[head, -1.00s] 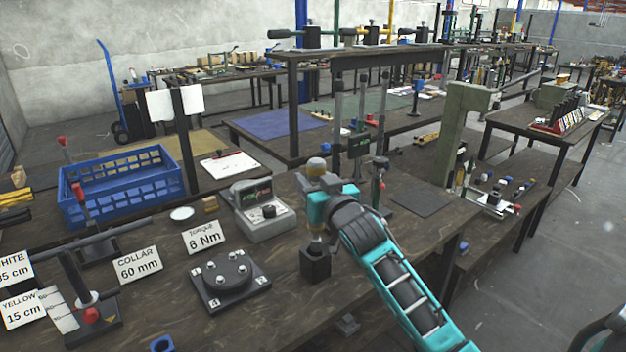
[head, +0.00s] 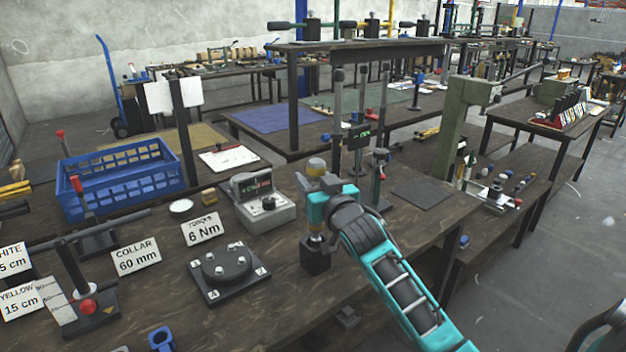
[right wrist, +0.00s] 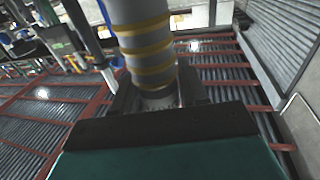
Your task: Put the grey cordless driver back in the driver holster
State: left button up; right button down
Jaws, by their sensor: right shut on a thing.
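The grey cordless driver (head: 317,168) stands upright in my right gripper (head: 326,189), which is shut on it. In the right wrist view the driver (right wrist: 145,48) is grey with yellow bands, held upright at the jaws. My left gripper is out of view.
A black plate with a round bolted disc (head: 228,272), a grey torque tester (head: 262,205) and a 6 Nm card (head: 203,229) are left of the holster. Upright posts (head: 337,120) stand behind my gripper. A dark mat (head: 421,193) lies to the right.

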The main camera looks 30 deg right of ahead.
jog(key=shift+f+b, duration=1.4)
jog(key=shift+f, duration=0.8)
jog(key=c, duration=0.7)
grip_release()
jog(key=shift+c, duration=0.2)
jog(key=shift+o, duration=1.2)
jog(key=shift+f, duration=0.25)
jog(key=s+a, duration=0.1)
jog(key=s, duration=1.1)
jog(key=shift+s+a, duration=0.4)
jog(key=s+a+f+n+g+y, duration=0.1)
jog(key=s+a+f, duration=0.3)
jog(key=f, duration=0.4)
jog(key=s+a+f+n+g+y+p, duration=0.1)
jog(key=s+a+f+g, duration=0.3)
jog(key=f, duration=0.4)
jog(key=s+a+f+n+g+y+p, duration=0.1)
jog(key=s+a+f+n+g+y, duration=0.1)
jog(key=s+a+f, duration=0.4)
notch_tip(320, 180, down, 2)
jog(key=shift+s+a+f+y, duration=0.2)
jog(key=shift+a+y, duration=0.2)
jog(key=shift+a, duration=0.45)
